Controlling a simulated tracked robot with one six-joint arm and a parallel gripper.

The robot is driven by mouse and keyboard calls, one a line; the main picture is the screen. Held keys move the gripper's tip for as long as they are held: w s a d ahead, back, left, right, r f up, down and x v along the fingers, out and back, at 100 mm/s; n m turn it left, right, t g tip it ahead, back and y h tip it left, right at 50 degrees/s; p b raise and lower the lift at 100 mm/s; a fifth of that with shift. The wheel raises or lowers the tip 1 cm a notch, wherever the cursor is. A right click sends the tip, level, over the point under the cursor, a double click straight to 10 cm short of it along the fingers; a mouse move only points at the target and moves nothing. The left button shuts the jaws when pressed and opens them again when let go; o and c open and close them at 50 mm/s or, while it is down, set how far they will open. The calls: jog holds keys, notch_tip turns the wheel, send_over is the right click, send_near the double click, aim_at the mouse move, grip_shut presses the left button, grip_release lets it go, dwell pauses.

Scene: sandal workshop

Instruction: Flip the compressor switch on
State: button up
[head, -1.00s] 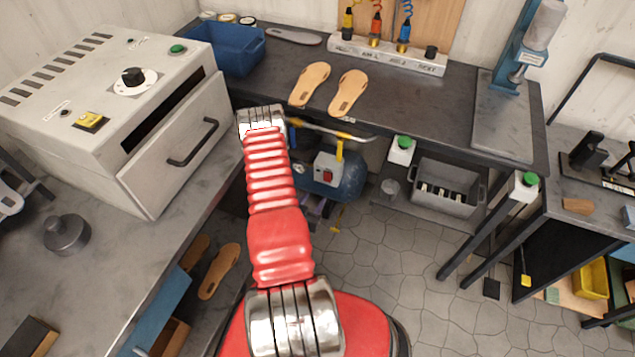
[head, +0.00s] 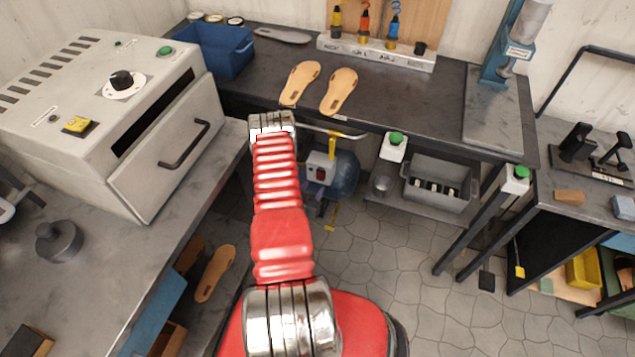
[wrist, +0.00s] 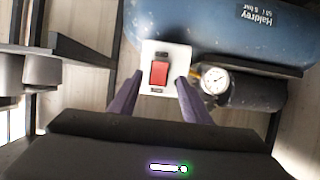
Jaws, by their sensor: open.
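The compressor is a blue tank (head: 344,176) under the dark workbench in the head view. It also fills the top of the wrist view as a blue cylinder (wrist: 225,28). Its white switch box carries a red rocker switch (wrist: 159,73), also visible in the head view (head: 320,173). I cannot tell which way the rocker is set. In the wrist view, my gripper (wrist: 159,80) is open and empty, its two purple fingers apart on either side of the switch face. Whether they touch the box is unclear.
A round gauge (wrist: 214,80) sits just right of the switch box. The workbench (head: 420,85) overhangs the compressor, and a grey crate (head: 436,188) stands on the shelf to its right. A grey oven (head: 165,165) stands left. The tiled floor (head: 390,270) is open ahead.

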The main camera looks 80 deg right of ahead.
aim_at(320, 178)
jog(key=shift+x, duration=3.1)
jog(key=shift+s, duration=0.1)
jog(key=shift+c, duration=0.6)
